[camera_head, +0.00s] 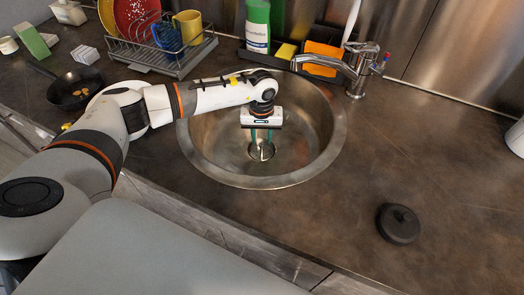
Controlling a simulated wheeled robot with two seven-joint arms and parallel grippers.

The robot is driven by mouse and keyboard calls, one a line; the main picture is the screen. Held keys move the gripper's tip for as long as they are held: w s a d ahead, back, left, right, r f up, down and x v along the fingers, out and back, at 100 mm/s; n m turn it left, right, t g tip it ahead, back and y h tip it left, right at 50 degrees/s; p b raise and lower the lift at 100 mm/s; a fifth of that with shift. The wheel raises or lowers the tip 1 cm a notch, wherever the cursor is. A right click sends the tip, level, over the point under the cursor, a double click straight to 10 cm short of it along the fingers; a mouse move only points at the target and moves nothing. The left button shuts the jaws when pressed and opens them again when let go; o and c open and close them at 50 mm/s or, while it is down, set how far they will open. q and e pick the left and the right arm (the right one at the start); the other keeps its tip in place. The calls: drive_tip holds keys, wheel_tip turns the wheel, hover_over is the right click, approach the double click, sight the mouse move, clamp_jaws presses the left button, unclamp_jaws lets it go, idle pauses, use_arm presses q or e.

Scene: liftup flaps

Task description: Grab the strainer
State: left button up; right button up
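The strainer (262,154) appears as a small shiny metal piece in the drain at the bottom of the round metal sink (214,150). My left gripper (262,143) points down inside the sink, directly over the strainer in the picture. Its two greenish fingers are apart, with a gap between them, and I see nothing clamped there. The fingertips are close to the strainer, but I cannot tell whether they touch it. My gripper hides part of the sink's far wall. My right gripper is out of view.
A faucet (358,70) stands at the sink's back right. A dish rack (165,55), a green bottle (258,25) and sponges (286,51) are behind. A pan (75,88) lies left. A dark round knobbed piece (399,224) lies on the otherwise clear right counter (455,150).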

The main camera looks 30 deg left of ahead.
sight(262, 144)
use_arm(q)
drive_tip(key=f, duration=0.2)
drive_tip(key=f+p, duration=0.1)
drive_tip(key=f, duration=0.2)
drive_tip(key=shift+s+d, duration=0.1)
drive_tip(key=shift+s, duration=0.1)
drive_tip(key=shift+r, duration=0.1)
clamp_jaws()
